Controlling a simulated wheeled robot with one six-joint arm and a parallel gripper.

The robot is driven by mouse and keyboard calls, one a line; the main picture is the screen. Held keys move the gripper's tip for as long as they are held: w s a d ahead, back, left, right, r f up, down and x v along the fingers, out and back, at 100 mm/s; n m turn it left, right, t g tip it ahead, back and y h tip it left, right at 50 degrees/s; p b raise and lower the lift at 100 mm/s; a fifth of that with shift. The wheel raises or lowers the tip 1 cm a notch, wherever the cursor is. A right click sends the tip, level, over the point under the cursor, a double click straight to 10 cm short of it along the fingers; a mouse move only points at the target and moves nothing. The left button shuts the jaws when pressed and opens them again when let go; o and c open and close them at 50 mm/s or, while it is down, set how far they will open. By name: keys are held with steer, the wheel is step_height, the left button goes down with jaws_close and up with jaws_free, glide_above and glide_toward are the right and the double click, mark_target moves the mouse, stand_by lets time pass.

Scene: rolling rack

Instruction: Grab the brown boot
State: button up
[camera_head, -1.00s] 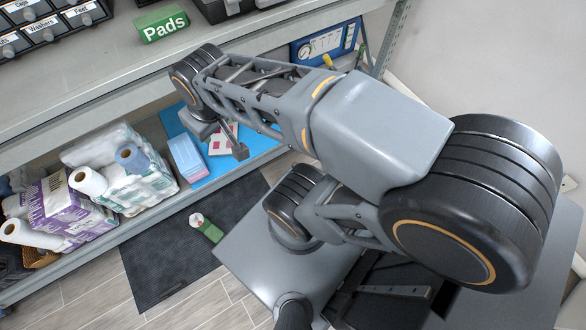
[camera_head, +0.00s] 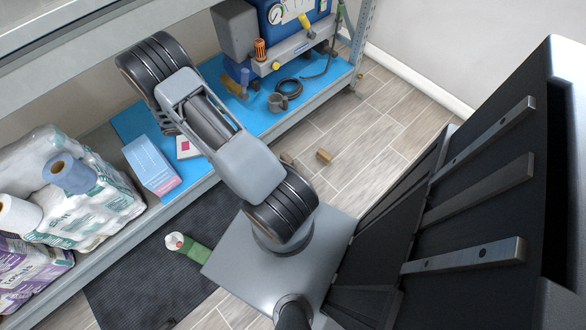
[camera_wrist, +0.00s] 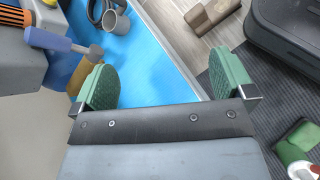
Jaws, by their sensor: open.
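A brown, blocky shape (camera_wrist: 210,14) lies on the floor at the top of the wrist view. I cannot tell whether either is the boot; no clear boot shape shows. My gripper (camera_wrist: 165,84) is open and empty in the wrist view, its two green pads wide apart. The blue mat's edge lies beyond the fingers. In the head view my arm hides the gripper.
The blue mat (camera_head: 200,183) on the low shelf bears a blue compressor (camera_head: 290,48), a grey mug (camera_head: 277,103) and a blue-pink box (camera_head: 151,166). Wrapped rolls (camera_head: 88,208) stand to the left. A green bottle (camera_head: 190,247) lies on the dark floor mat (camera_head: 140,290).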

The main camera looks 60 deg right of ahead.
steer(key=s+d+f+n+h+b, duration=0.1)
steer(key=s+d+f+n+b, duration=0.15)
steer(key=f, duration=0.85)
steer(key=s+d+f+n+h+b, duration=0.15)
steer(key=f+b, duration=0.25)
steer(key=f, duration=0.7)
steer(key=n+h+b, duration=0.1)
steer(key=n+b, duration=0.2)
steer(key=b, duration=0.1)
glide_toward(284, 162)
steer(key=b+x, duration=0.1)
steer(key=x, duration=0.4)
steer(key=shift+d+f+b, duration=0.3)
steer(key=shift+f+b, duration=0.05)
steer(key=shift+b, duration=0.05)
steer(key=shift+s+d+f, duration=0.2)
steer(key=shift+d, duration=0.45)
steer(key=b+x, duration=0.2)
steer(key=x, duration=0.2)
steer(key=shift+a+f+b, duration=0.1)
steer(key=shift+f+b, duration=0.1)
steer(key=shift+b, duration=0.15)
steer(key=shift+s+d+f, duration=0.15)
steer(key=shift+s+d, duration=0.1)
steer(key=shift+d, duration=0.3)
steer(key=c, duration=1.7)
